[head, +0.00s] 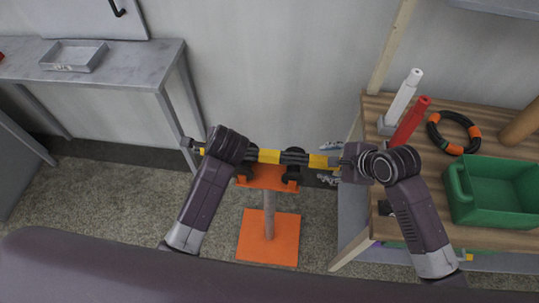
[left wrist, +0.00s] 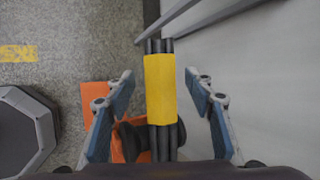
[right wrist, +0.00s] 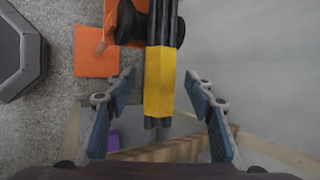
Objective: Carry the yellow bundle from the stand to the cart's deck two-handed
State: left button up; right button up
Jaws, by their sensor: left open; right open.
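The yellow bundle (head: 268,157), several black hoses with yellow bands, lies across the black cradles of the orange stand (head: 268,237). My left gripper (head: 194,146) is at its left end. In the left wrist view the open fingers stand on both sides of the bundle's yellow band (left wrist: 160,88), with gaps. My right gripper (head: 328,162) is at its right end. In the right wrist view its open fingers stand either side of the other yellow band (right wrist: 158,82), also apart from it. My left wrist hides part of the bundle in the head view. I cannot make out the cart.
A wooden-topped bench (head: 385,106) at right holds a green bin (head: 495,205), a black-and-orange ring (head: 453,133), and white (head: 404,97) and red (head: 411,122) cylinders. A grey table (head: 130,72) with a tray (head: 73,56) stands at left. A wall is close behind the stand.

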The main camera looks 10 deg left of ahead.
pick_arm(q)
jog(key=shift+x, duration=0.9)
pick_arm(e)
jog(key=shift+x, duration=0.9)
pick_arm(q)
grip_shut()
pick_arm(e)
grip_shut()
